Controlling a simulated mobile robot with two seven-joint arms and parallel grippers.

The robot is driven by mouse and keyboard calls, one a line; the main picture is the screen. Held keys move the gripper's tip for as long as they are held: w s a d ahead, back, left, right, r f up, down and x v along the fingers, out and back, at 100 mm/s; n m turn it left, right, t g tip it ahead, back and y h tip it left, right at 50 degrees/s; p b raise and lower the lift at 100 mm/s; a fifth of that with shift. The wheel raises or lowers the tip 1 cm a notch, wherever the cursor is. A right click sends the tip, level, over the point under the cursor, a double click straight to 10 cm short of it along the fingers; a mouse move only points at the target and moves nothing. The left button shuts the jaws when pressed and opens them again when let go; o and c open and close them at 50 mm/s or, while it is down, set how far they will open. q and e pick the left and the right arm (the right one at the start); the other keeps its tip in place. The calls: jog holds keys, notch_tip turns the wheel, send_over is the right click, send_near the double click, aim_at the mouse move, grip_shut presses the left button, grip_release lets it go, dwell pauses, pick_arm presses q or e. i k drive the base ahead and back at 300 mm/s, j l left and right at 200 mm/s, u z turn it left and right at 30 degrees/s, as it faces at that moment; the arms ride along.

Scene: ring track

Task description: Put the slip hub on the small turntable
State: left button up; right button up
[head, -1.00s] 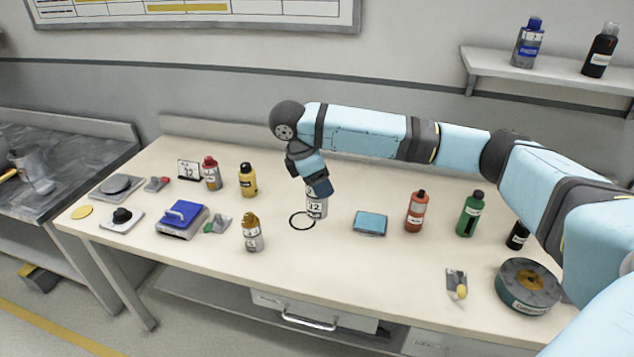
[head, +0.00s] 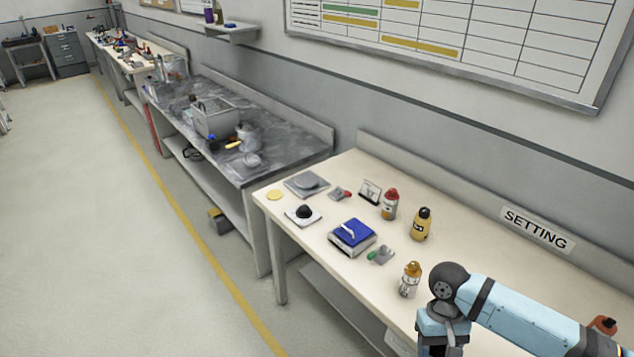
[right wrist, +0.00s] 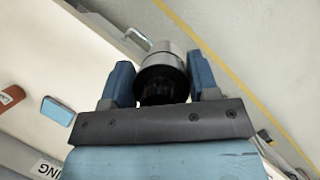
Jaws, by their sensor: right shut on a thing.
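My right gripper (right wrist: 161,82) is shut on a grey metallic cylinder with a dark end, which I take as the slip hub (right wrist: 165,58). It sits between the two blue fingers in the right wrist view. In the head view my right arm's wrist is at the bottom edge, in front of the bench; its fingers and the held piece are cut off there. A flat grey square plate with a round disc, which looks like the small turntable (head: 307,182), lies at the bench's far left end, with nothing on the disc. My left gripper is not in view.
A blue-topped scale (head: 352,236) and bottles (head: 421,224) stand between plate and arm. The floor at left is clear.

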aim_at(306, 180)
jog(key=i+j, duration=0.9)
jog(key=i, duration=0.4)
jog(key=i+j+u, duration=0.1)
jog(key=i, duration=0.5)
